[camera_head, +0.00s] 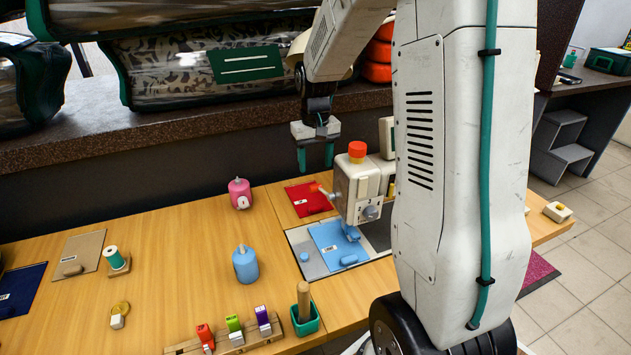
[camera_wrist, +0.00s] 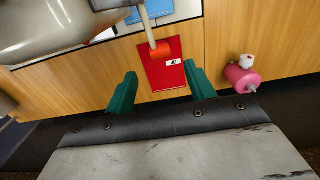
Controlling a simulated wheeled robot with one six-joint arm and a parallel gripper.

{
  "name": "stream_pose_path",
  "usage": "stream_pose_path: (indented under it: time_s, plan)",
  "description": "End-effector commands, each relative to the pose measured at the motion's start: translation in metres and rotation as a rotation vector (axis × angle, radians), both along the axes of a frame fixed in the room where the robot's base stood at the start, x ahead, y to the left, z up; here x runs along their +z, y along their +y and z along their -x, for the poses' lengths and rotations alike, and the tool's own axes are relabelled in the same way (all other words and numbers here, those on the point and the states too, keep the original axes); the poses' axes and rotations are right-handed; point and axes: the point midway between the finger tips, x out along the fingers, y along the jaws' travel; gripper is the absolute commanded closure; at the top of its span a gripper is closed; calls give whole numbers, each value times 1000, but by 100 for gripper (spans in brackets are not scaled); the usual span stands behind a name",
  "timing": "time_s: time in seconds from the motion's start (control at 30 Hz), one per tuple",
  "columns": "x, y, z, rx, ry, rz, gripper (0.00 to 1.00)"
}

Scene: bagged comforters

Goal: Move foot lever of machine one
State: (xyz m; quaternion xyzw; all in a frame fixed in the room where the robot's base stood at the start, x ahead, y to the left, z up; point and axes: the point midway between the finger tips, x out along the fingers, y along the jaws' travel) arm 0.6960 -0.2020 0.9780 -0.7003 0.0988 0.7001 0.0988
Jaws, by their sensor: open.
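A cream sewing machine (camera_head: 357,187) with a red-orange knob on top stands on the wooden table, partly hidden behind my arm. A thin lever with a red-orange tip (camera_head: 318,189) sticks out from its left side. The wrist view shows the lever tip (camera_wrist: 160,49) over a red cloth (camera_wrist: 163,72), beyond and between my finger ends. My gripper (camera_head: 316,158) is open and empty, fingers pointing down, above and behind the lever, apart from it. It also shows in the wrist view (camera_wrist: 160,75). I cannot see which machine is numbered one.
A blue cloth (camera_head: 330,237) lies under the machine's needle end. A pink bottle (camera_head: 240,193) and a blue bottle (camera_head: 245,264) stand to the left. Bagged comforters (camera_head: 200,65) sit on the dark ledge (camera_head: 180,125) behind. The table between the bottles and front holders is clear.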

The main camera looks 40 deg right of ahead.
Motion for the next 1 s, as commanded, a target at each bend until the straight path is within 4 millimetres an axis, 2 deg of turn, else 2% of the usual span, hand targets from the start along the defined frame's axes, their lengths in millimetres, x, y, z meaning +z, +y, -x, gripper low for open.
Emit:
stream_pose_path:
  time_s: [0.2,0.4,0.77,0.8,0.97,1.0]
  plan:
    - [-36,1,1,0,5,-1,45]
    - [-61,1,1,0,4,-1,45]
    - [-68,1,1,0,0,0,45]
    - [-68,1,1,0,0,0,51]
    - [-68,1,1,0,0,0,96]
    - [-68,1,1,0,0,0,100]
